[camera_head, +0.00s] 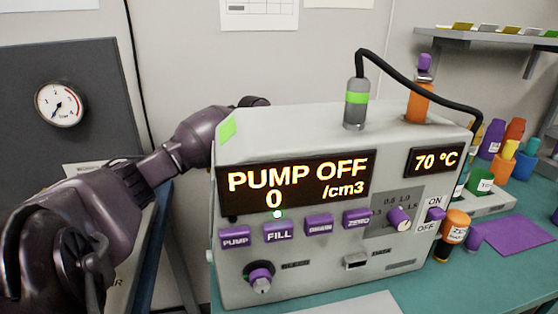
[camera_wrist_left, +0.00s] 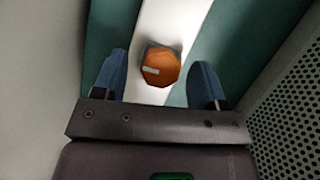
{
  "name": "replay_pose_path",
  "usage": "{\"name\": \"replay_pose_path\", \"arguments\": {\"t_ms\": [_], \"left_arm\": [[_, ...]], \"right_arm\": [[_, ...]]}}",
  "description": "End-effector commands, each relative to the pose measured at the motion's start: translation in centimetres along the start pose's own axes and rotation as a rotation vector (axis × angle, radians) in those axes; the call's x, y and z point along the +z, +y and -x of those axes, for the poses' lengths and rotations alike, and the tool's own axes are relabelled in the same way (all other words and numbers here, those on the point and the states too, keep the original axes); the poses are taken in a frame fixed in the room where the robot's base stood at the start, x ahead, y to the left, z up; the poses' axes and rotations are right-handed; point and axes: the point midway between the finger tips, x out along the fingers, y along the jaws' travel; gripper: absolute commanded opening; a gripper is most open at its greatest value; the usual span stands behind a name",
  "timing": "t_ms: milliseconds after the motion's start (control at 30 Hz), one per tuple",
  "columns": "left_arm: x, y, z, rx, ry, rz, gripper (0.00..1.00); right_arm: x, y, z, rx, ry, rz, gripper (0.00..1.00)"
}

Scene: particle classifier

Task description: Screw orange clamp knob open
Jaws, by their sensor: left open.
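In the left wrist view the orange knob (camera_wrist_left: 161,68) is a faceted, roughly round cap with a small pale mark. It lies between the two blue fingers of my left gripper (camera_wrist_left: 158,58). The fingers are open, with a visible gap on each side of the knob. In the head view my left arm comes in from the left and reaches behind the grey classifier box (camera_head: 340,275). There the left gripper and the knob are hidden by the box. My right gripper is in neither view.
The box stands on a teal table (camera_head: 480,275), with a pressure gauge (camera_head: 60,104) on a dark panel at left. An orange bottle (camera_head: 418,103) and a black hose (camera_head: 430,88) are on top. A perforated panel (camera_wrist_left: 290,110) is close to the right finger.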

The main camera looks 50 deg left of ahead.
Motion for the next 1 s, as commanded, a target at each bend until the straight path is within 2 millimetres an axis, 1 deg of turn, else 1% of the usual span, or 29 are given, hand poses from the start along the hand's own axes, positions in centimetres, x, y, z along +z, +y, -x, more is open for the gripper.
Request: {"name": "replay_pose_path", "arguments": {"t_ms": [200, 233, 500, 533, 567, 833, 1000], "left_arm": [[0.05, 0.01, 0.06, 0.001, -0.001, 0.0, 0.66], [0.05, 0.01, 0.06, 0.001, -0.001, 0.0, 0.64], [0.04, 0.01, 0.05, 0.001, -0.001, 0.0, 0.23], [0.04, 0.01, 0.05, 0.001, -0.001, -0.001, 0.18], [0.04, 0.01, 0.05, 0.001, -0.001, 0.0, 0.16], [0.08, 0.01, 0.21, 0.015, -0.002, 0.028, 0.16], [0.17, -0.03, 0.42, 0.047, -0.004, 0.101, 0.16]], "right_arm": [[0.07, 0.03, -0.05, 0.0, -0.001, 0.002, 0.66], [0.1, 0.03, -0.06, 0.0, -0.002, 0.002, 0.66], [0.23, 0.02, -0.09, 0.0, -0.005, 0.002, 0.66], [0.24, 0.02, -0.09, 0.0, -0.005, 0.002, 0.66], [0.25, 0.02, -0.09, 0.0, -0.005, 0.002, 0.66], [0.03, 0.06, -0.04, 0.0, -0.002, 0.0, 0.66], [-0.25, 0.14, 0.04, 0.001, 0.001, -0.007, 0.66]]}}
